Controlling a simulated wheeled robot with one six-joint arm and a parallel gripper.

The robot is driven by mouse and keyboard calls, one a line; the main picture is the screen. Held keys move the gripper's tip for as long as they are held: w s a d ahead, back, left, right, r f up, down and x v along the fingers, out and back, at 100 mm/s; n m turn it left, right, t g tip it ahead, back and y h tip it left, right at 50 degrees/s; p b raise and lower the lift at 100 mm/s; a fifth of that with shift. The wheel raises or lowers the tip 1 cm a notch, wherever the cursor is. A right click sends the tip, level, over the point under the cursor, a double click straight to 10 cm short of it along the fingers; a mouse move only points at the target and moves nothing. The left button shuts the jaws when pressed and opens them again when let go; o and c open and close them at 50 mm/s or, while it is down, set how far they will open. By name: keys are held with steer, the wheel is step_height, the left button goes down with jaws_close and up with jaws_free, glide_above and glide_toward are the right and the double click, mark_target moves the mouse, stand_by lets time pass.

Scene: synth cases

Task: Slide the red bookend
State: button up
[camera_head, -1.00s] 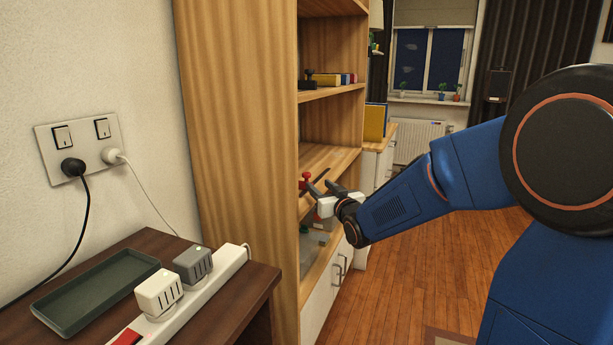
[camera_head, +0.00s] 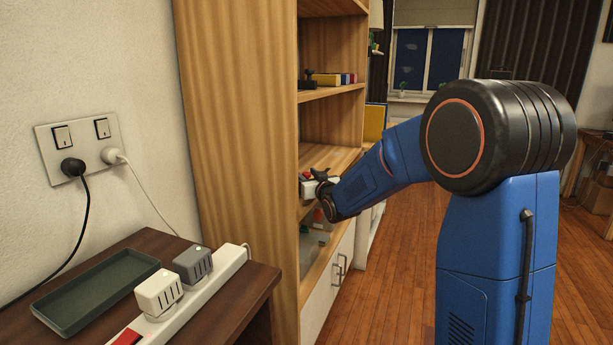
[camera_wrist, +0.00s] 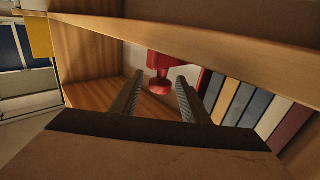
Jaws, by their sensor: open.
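The red bookend (camera_wrist: 160,66) shows in the wrist view as a red block with a rounded knob. It stands inside the wooden bookcase, to the left of a row of books (camera_wrist: 240,103). My gripper (camera_wrist: 160,88) is open, with one finger on each side of the knob in the picture. I cannot tell whether either finger touches it. In the head view my gripper (camera_head: 318,176) is at the middle shelf (camera_head: 330,156). Only a small red patch, likely the bookend (camera_head: 306,175), shows there; my gripper and the bookcase side hide the rest.
A wooden shelf board (camera_wrist: 215,38) crosses the top of the wrist view. The tall bookcase side panel (camera_head: 240,150) stands left of my gripper. A dark table with a tray (camera_head: 95,290) and a power strip (camera_head: 200,300) is nearer. Open floor (camera_head: 385,290) lies right.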

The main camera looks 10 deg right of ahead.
jaws_close()
steer(key=w+d, duration=0.4)
steer(key=w, duration=0.1)
steer(key=w+d, duration=0.3)
steer(key=w, duration=0.2)
steer(key=w+d, duration=0.4)
steer(key=w, duration=0.1)
steer(key=shift+w+d, duration=0.3)
steer(key=shift+w, duration=0.1)
jaws_free()
steer(key=s+d, duration=0.2)
steer(key=s, duration=1.5)
steer(key=shift+d, duration=0.35)
steer(key=shift+s, duration=0.1)
